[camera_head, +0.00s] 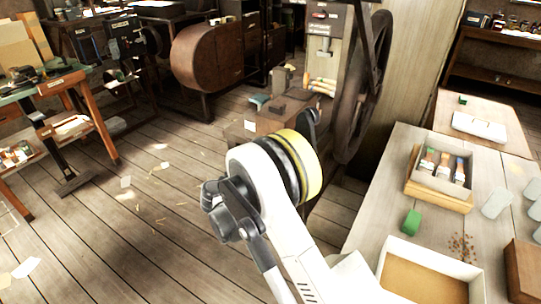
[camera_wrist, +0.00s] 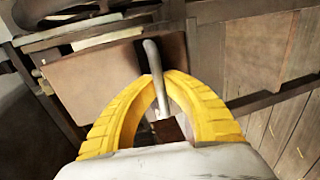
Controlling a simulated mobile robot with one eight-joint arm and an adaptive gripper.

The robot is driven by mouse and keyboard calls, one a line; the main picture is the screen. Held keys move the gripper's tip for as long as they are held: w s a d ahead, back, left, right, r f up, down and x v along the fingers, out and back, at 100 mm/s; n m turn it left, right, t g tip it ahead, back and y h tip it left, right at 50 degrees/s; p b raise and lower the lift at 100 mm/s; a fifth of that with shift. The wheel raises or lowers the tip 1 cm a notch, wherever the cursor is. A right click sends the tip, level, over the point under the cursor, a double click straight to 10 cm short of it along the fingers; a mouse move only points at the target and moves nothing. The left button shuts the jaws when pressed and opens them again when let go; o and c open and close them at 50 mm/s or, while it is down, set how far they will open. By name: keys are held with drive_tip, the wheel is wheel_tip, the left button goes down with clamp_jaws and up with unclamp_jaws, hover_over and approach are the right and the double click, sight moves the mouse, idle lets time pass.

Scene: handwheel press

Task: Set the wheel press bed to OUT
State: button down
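The wheel press stands at the upper middle of the head view, with a large dark handwheel (camera_head: 365,85) on its right side. Low in front of it is a brown block-like part (camera_head: 262,122) with a small pale label, too small to read. In the wrist view, my gripper's yellow fingers (camera_wrist: 160,76) curve inward around a thin grey metal handle (camera_wrist: 152,56). The handle runs between the fingertips, which look closed on it. A brown panel (camera_wrist: 95,80) lies behind. In the head view my arm hides the gripper. I cannot tell the bed's setting.
A workbench on the right holds a white tray (camera_head: 430,272), a green block (camera_head: 411,222) and a box of bottles (camera_head: 440,180). A rounded brown cabinet (camera_head: 205,55) stands left of the press. The plank floor (camera_head: 150,215) at left is mostly open, with scattered paper.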

drive_tip(key=shift+f+v, duration=0.25)
drive_tip(key=shift+v, duration=0.9)
drive_tip(key=shift+f+v, duration=0.25)
drive_tip(key=shift+v, duration=0.95)
drive_tip(key=shift+s+a, duration=0.1)
drive_tip(key=shift+s, duration=0.05)
drive_tip(key=c, duration=1.5)
unclamp_jaws()
drive_tip(key=shift+o, duration=0.2)
drive_tip(key=v, duration=1.2)
